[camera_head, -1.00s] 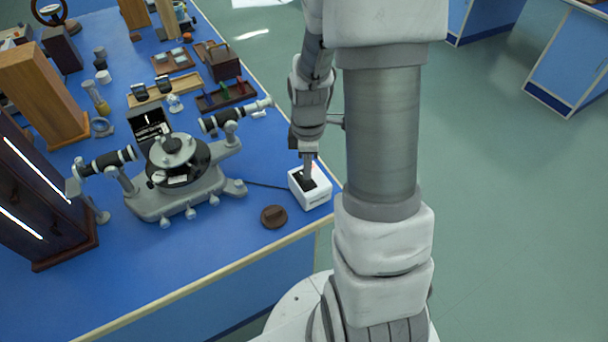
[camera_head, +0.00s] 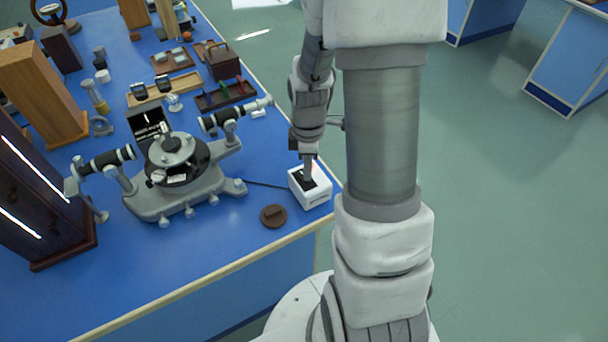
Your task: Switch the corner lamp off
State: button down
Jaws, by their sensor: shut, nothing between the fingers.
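A small white box with a dark top recess (camera_head: 313,197) sits near the right edge of the blue bench, with a dark cable running left from it. It looks like a switch box; a bit of red shows at its top. My gripper (camera_head: 308,178) is shut and points down at the top of this box, its tips at the dark recess. Whether the tips touch or press the switch I cannot tell, as the fingers cover part of it. No lamp can be clearly made out.
A grey spectrometer (camera_head: 178,180) with two telescope arms stands left of the box. A round brown cap (camera_head: 273,216) lies just in front of the box. A dark cabinet (camera_head: 40,200) and wooden block (camera_head: 40,95) stand at left. Open floor lies right of the bench (camera_head: 250,247).

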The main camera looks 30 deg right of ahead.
jog(key=shift+f+b, duration=0.45)
jog(key=shift+f, duration=0.2)
jog(key=shift+r+p, duration=2.85)
jog(key=shift+r, duration=0.75)
jog(key=s+a+r+m+t, duration=0.2)
jog(key=s+a+r+m, duration=0.1)
jog(key=r, duration=0.4)
jog(key=s+a+r+m+t, duration=0.1)
jog(key=s+a+r+m, duration=0.3)
jog(key=r, duration=0.4)
jog(key=s+a+r+m+t, duration=0.2)
jog(key=s+r+m, duration=0.3)
jog(key=r, duration=0.3)
jog(key=shift+s+a+t, duration=0.2)
jog(key=shift+a+t, duration=0.1)
jog(key=shift+a, duration=0.5)
